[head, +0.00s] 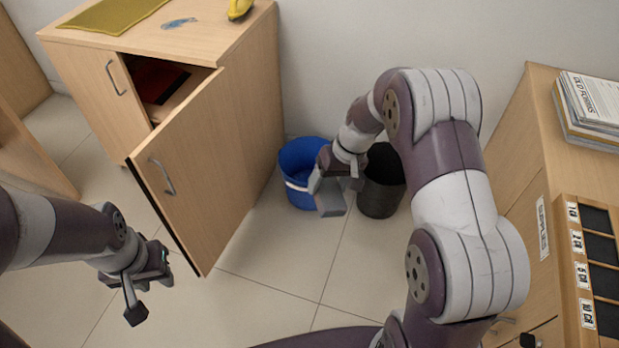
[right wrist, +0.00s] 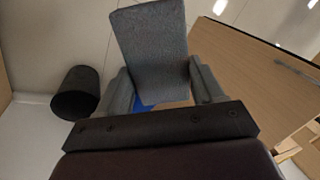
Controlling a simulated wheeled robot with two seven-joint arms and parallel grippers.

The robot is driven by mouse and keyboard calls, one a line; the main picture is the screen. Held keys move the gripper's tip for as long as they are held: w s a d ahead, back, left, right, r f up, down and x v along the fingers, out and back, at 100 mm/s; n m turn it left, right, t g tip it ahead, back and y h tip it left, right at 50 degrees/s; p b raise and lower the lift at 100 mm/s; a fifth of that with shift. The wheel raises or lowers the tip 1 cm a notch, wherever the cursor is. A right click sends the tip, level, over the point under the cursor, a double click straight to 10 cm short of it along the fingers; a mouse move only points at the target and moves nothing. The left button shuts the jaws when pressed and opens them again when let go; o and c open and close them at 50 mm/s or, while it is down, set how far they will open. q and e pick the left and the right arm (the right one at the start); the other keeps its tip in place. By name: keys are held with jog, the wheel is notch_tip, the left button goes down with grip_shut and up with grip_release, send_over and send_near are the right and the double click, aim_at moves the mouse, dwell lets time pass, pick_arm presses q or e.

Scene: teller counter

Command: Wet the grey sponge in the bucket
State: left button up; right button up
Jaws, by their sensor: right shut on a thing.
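The grey sponge (head: 331,199) is a flat block held in my right gripper (head: 338,180). In the right wrist view the sponge (right wrist: 150,45) sticks out from between the two fingers of the right gripper (right wrist: 165,88). The blue bucket (head: 296,160) stands on the floor against the wall. In the head view the sponge appears at the bucket's right front side, outside its opening; its height is hard to tell. A small blue patch of the bucket (right wrist: 143,104) shows behind the fingers. My left gripper (head: 148,293) is empty, fingers apart, over the floor at lower left.
A black bin (head: 381,182) stands right of the bucket. A wooden cabinet (head: 263,110) with one open door (head: 190,180) is to the left; a yellow cloth (head: 110,14) and bananas (head: 239,9) lie on top. A counter (head: 525,125) with papers (head: 592,98) is at right. The middle floor is clear.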

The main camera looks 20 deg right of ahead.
notch_tip(320, 180, down, 38)
jog(key=b, duration=2.7)
jog(key=shift+b, duration=0.4)
dwell(0.9)
notch_tip(320, 180, up, 4)
jog(key=p, duration=0.3)
